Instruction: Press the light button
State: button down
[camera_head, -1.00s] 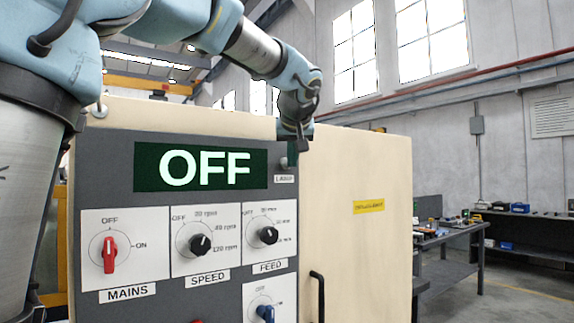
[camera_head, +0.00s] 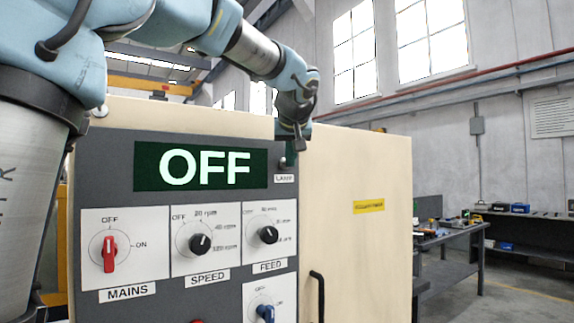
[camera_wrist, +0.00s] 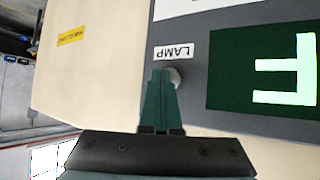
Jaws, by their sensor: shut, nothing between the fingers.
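The light button is a small round grey knob (camera_wrist: 175,77) beside the label "LAMP" (camera_wrist: 174,53) on the grey control panel. In the wrist view, my gripper (camera_wrist: 160,72) has its green fingers together and empty, with the tips overlapping the button's left part. I cannot tell whether they touch it. In the head view, my gripper (camera_head: 290,158) is at the panel's upper right corner, just above the LAMP label (camera_head: 285,178). The button is mostly hidden there by the gripper. The dark green display (camera_head: 258,168) reads "OFF".
The panel also carries a red MAINS switch (camera_head: 109,255), a black SPEED knob (camera_head: 200,243), a black FEED knob (camera_head: 268,235) and a blue knob (camera_head: 265,313). A cream cabinet (camera_head: 360,240) with a black handle (camera_head: 318,295) adjoins it. Workbenches stand far right.

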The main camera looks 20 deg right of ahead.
jog(key=shift+s, duration=0.3)
jog(key=s+d+b, duration=0.1)
jog(key=s+b, duration=0.2)
jog(key=s, duration=0.3)
jog(key=shift+d, duration=0.15)
dwell(0.7)
